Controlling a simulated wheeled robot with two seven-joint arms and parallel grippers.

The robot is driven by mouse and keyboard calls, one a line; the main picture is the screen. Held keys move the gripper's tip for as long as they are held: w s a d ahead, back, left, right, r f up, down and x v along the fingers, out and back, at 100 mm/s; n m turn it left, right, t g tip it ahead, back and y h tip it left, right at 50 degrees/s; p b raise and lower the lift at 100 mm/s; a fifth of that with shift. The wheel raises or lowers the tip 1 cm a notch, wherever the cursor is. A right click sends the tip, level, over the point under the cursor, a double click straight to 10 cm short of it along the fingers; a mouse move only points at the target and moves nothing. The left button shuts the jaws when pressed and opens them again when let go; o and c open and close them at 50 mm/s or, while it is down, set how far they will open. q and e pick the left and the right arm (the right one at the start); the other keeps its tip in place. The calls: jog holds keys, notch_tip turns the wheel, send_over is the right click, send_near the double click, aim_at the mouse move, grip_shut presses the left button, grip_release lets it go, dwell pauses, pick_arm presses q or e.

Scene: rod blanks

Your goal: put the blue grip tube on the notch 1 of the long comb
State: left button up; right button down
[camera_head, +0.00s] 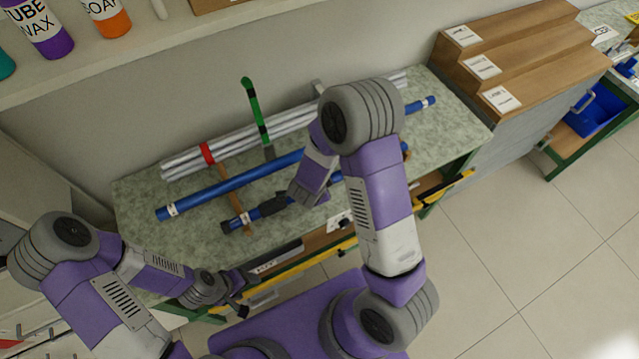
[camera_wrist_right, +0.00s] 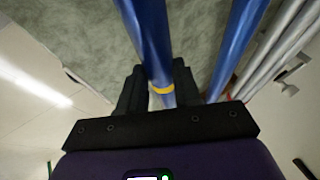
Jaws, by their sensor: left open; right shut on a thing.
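A blue tube with a dark left end (camera_head: 237,223) lies slantwise near the front of the green-topped bench; I take it as the blue grip tube. My right gripper (camera_head: 268,208) is shut on it. In the right wrist view the tube (camera_wrist_right: 147,35), with a yellow band, runs between the fingers of my right gripper (camera_wrist_right: 157,90). A brown strip (camera_head: 231,190), probably a comb, crosses under the tubes, its labelled front end by the held tube's left end. Its notches are too small to tell, as is whether the tube touches it. My left gripper (camera_head: 243,292) is open and empty before the bench.
A stepped wooden stand (camera_head: 520,60) is at right. Bare bench top (camera_head: 140,190) shows at left.

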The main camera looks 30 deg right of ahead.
jog(key=c, duration=0.8)
grip_release()
